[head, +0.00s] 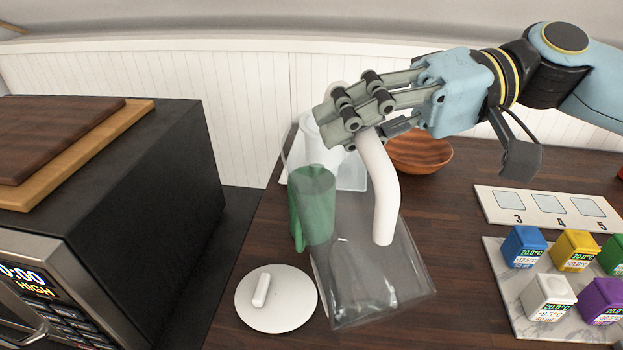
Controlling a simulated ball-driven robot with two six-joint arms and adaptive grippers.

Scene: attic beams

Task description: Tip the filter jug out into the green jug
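The filter jug is a clear vessel (372,285) with a long curved white handle (379,195). It looks strongly tilted, its clear box-like end toward me. My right gripper (345,125) is closed around the upper part of the handle, and its fingers hide part of the jug. The green jug (313,205) is translucent and upright, with its handle at the left. It overlaps the filter jug's clear wall, so I cannot tell whether they touch. No flow of water is visible. A white part (320,145) shows behind the green jug. My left gripper is out of view.
A round white lid (290,310) lies at the front left of the dark wooden counter. A wooden bowl (425,158) stands behind my gripper. Coloured cubes on a marble board (512,285) and a numbered panel (483,203) occupy the right. A microwave (150,190) stands left.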

